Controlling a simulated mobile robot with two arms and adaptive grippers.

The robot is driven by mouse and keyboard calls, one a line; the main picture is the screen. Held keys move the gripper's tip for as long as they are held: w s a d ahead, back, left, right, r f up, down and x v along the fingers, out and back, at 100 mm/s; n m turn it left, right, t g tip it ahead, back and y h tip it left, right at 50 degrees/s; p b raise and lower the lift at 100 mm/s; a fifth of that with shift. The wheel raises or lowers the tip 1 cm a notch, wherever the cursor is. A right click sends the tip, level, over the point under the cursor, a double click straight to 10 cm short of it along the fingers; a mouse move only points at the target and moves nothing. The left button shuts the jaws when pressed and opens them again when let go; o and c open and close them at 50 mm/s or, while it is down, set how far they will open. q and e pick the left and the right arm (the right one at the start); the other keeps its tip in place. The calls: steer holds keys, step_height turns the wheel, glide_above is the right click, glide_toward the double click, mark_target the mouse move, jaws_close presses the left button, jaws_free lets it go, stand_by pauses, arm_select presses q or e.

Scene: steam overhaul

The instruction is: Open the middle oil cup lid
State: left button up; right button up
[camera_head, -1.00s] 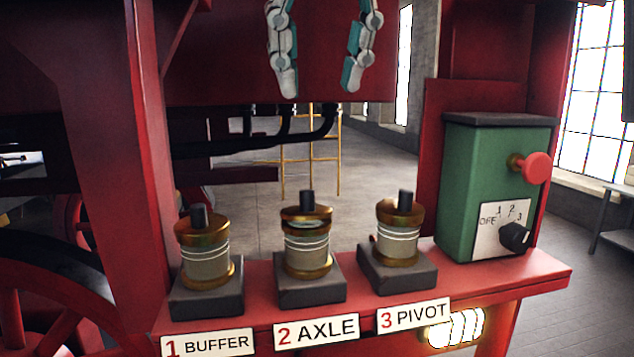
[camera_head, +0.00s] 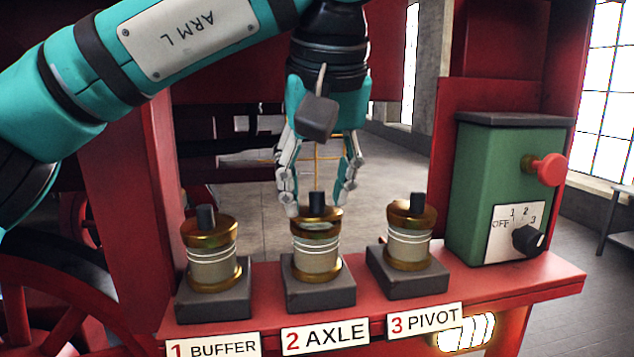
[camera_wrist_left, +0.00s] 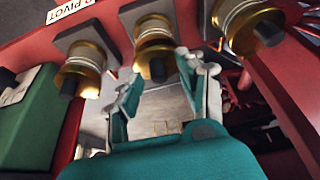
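The middle oil cup (camera_head: 317,262), labelled 2 AXLE, stands upright on a dark block between two similar cups. Its brass lid (camera_head: 318,216) carries a black knob (camera_head: 316,199). A pale band shows under the lid; I cannot tell how far the lid is raised. My left gripper (camera_head: 318,200) reaches down over this cup, open, with one finger on each side of the lid. Contact is unclear. In the left wrist view the middle cup (camera_wrist_left: 153,36) lies beyond the open fingers (camera_wrist_left: 158,82), its knob near the gap between them. My right gripper is out of view.
The 1 BUFFER cup (camera_head: 212,265) stands to the left and the 3 PIVOT cup (camera_head: 409,246) to the right. A green control box (camera_head: 485,190) with a red button (camera_head: 548,169) and a dial (camera_head: 528,239) stands at the right end of the red ledge (camera_head: 500,283).

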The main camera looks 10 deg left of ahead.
mark_target(319, 215)
arm_select(q)
jaws_close()
steer(key=shift+w+r+g, duration=0.3)
steer(key=shift+g, duration=0.4)
jaws_free()
steer(key=a+v, duration=0.1)
steer(key=v, duration=0.6)
steer(key=shift+d+r, duration=0.25)
steer(key=shift+d, duration=0.15)
steer(key=shift+a, duration=0.1)
